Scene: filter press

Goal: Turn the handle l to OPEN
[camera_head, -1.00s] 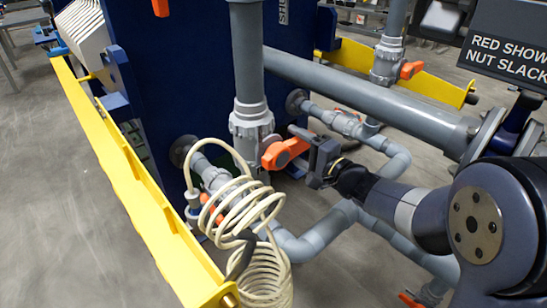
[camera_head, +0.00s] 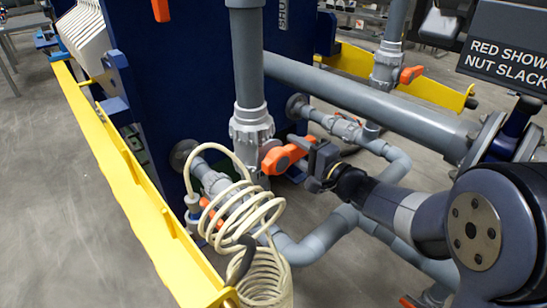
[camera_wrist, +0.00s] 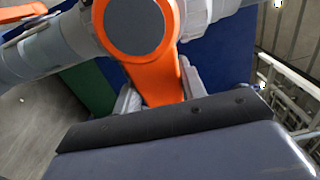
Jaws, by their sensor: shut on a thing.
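An orange valve handle (camera_head: 279,160) with a round grey hub sits on the grey vertical pipe's valve in the head view. In the wrist view its lever (camera_wrist: 157,72) runs down from the hub between my fingers. My gripper (camera_head: 309,151) comes from the right and is shut on the lever's outer end. The fingertips (camera_wrist: 158,97) stand on both sides of the lever in the wrist view. The lever's far end is hidden behind the dark gripper body. No label on the handle is readable.
A coiled cream hose (camera_head: 250,215) hangs just left of and below the handle. A yellow rail (camera_head: 135,185) runs along the left. Grey pipes (camera_head: 370,95) cross behind and below my arm. Another orange handle (camera_head: 411,74) is at the back right. Open floor lies at left.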

